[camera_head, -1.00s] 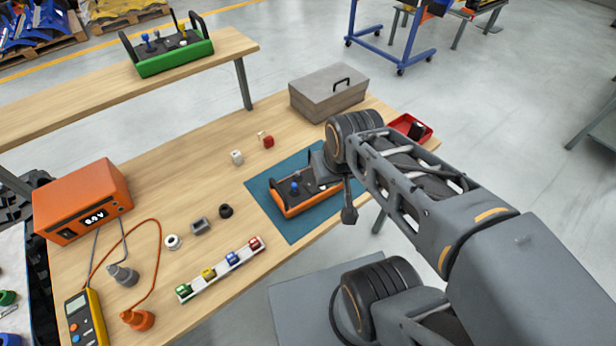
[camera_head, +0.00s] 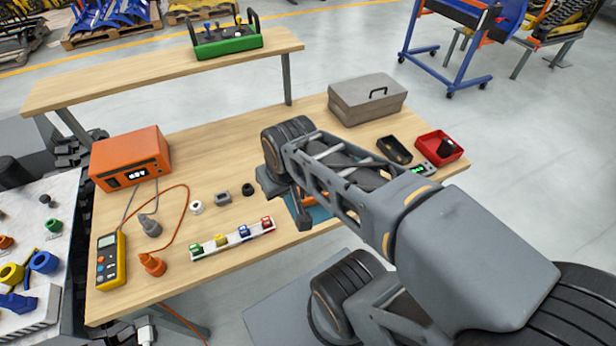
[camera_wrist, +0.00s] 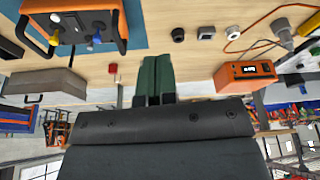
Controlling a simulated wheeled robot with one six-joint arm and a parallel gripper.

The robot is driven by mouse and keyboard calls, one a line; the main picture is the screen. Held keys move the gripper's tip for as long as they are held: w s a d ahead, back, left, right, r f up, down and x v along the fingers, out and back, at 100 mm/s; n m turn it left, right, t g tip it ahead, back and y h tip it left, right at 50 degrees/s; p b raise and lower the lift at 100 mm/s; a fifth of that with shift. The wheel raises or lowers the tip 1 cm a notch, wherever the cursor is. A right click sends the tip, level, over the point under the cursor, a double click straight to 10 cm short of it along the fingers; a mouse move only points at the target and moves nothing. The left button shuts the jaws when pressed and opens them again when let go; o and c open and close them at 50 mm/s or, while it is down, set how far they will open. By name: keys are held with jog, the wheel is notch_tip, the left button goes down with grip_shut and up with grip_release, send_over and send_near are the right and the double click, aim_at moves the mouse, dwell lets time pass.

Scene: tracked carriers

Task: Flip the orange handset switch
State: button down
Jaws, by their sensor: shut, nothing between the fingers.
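The orange handset (camera_wrist: 28,37) is at the upper left of the wrist view. It has black handles at its ends and small blue, yellow and white controls on its dark face. I cannot tell how its switch stands. The handset lies on the teal mat (camera_wrist: 134,32). My gripper (camera_wrist: 156,62) shows in the wrist view as two dark green fingers, shut and empty. In that picture it is to the right of the handset and apart from it.
The bench also holds an orange power supply (camera_head: 125,160), a multimeter (camera_head: 111,262), a strip of coloured blocks (camera_head: 232,238), a grey lidded box (camera_head: 367,98), a black tray (camera_head: 394,149) and a red bin (camera_head: 440,146). A green handset (camera_head: 228,46) stands on the rear bench.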

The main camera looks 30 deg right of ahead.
jog(key=shift+a, duration=0.1)
jog(key=w+d+m+g+b, duration=0.1)
jog(key=w+d+b, duration=0.1)
jog(key=d, duration=0.7)
jog(key=w+d+m+g+b, duration=0.1)
jog(key=w+d+b, duration=0.1)
jog(key=d, duration=0.7)
jog(key=shift+w+f+m, duration=0.3)
jog(key=shift+w, duration=0.35)
jog(key=shift+f, duration=0.1)
jog(key=f, duration=0.4)
jog(key=w+f, duration=0.1)
jog(key=f, duration=0.4)
jog(key=f+b, duration=0.1)
jog(key=f, duration=0.3)
jog(key=shift+w+d+f, duration=0.2)
jog(key=shift+w+f, duration=0.15)
jog(key=shift+f, duration=0.05)
